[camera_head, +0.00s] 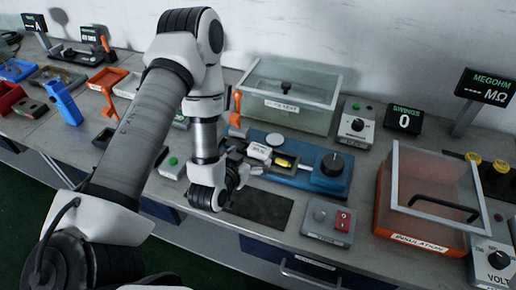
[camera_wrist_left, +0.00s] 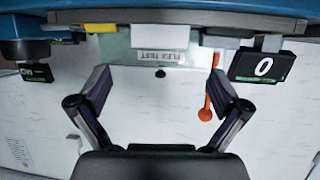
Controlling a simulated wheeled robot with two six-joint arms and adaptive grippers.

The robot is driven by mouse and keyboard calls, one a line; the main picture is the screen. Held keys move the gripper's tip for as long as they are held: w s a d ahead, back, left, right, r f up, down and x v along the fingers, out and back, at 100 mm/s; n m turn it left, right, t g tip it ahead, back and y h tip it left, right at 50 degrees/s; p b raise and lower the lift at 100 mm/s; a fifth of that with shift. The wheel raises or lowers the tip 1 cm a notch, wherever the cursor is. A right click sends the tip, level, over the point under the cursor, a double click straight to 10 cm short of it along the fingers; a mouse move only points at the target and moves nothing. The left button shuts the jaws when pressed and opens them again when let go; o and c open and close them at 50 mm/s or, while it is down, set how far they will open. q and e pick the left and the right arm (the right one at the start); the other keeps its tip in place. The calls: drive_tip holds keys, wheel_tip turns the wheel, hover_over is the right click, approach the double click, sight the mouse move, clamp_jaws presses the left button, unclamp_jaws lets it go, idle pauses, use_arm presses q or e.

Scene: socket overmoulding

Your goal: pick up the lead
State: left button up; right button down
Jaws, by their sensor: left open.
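My left gripper (camera_head: 238,174) hangs at the front left of a blue fixture (camera_head: 305,181) on the bench. In the left wrist view the two fingers of this gripper (camera_wrist_left: 158,75) stand wide apart with nothing between them. The fixture holds a white labelled block (camera_head: 259,152) and a yellow piece (camera_head: 283,162). The yellow piece also shows at the top of the left wrist view (camera_wrist_left: 100,28). I cannot pick out a lead for certain; my arm and gripper hide part of the bench. My right gripper is not in view.
A clear flex test case (camera_head: 288,98) stands behind the fixture, with an orange lever (camera_head: 236,108) beside it. A dark mat (camera_head: 262,208) and a red-button box (camera_head: 328,222) lie in front. An orange insulation box (camera_head: 425,205) stands right.

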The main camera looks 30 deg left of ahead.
sight(260, 148)
use_arm(q)
drive_tip(key=p+x, duration=0.1)
drive_tip(key=x, duration=0.4)
drive_tip(key=shift+w+f, duration=0.1)
drive_tip(key=shift+f, duration=0.1)
drive_tip(key=shift+r, duration=0.1)
drive_tip(key=c, duration=1.3)
drive_tip(key=shift+r, duration=0.1)
drive_tip(key=shift+c, duration=0.2)
